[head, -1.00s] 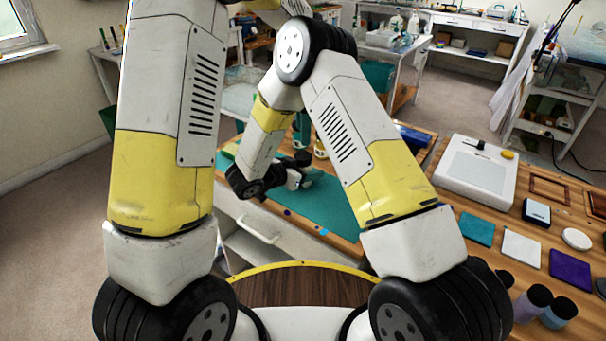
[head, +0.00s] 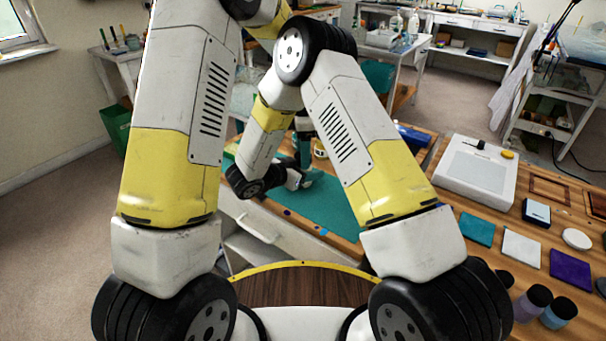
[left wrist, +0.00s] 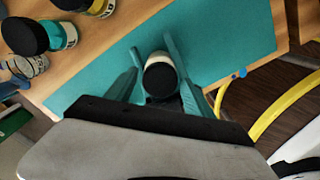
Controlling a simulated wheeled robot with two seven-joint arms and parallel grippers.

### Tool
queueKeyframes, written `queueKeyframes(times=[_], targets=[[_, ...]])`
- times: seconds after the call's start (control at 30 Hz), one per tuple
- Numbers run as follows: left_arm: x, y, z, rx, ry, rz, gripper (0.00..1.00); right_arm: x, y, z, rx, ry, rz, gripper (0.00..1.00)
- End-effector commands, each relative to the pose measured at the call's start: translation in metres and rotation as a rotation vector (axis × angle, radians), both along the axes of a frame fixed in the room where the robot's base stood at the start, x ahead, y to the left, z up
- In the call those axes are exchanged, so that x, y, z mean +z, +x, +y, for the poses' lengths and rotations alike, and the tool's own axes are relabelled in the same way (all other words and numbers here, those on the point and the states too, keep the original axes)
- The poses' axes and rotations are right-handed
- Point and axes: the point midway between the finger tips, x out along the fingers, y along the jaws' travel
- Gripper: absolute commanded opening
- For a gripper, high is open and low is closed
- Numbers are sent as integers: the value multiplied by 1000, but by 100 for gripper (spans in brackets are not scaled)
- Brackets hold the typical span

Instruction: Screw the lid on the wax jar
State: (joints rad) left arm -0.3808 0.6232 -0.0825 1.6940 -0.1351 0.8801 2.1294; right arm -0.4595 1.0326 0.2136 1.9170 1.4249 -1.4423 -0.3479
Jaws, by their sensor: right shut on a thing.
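In the left wrist view a small jar (left wrist: 160,63) stands over the teal mat, its black round top (left wrist: 160,82) facing the camera. My left gripper (left wrist: 160,78) has its teal fingers spread on either side of this top, with gaps showing. In the head view my left gripper (head: 303,150) points down at the mat. My right gripper (head: 309,179) reaches in low over the mat and is shut on the jar, which is mostly hidden there. I cannot tell how tightly the black top sits on the jar.
The teal mat (head: 325,205) lies on a wooden bench. Several dark-lidded jars stand beside it, one teal (left wrist: 62,35). On the right bench are a white panel device (head: 478,172), coloured squares and dark-lidded bottles (head: 532,303). The mat's front part is clear.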

Motion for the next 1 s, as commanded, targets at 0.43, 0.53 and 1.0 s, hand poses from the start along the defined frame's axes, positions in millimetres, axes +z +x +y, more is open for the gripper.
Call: queueKeyframes(times=[0.43, 0.53, 1.0], targets=[[0, 0, 0, 0, 0, 0, 67, 0, 0, 0, 0, -1, -1, 0], [0, 0, 0, 0, 0, 0, 67, 0, 0, 0, 0, -1, -1, 0], [35, 1, 0, 1, -1, -3, 67, 0, 0, 0, 0, -1, -1, 0]])
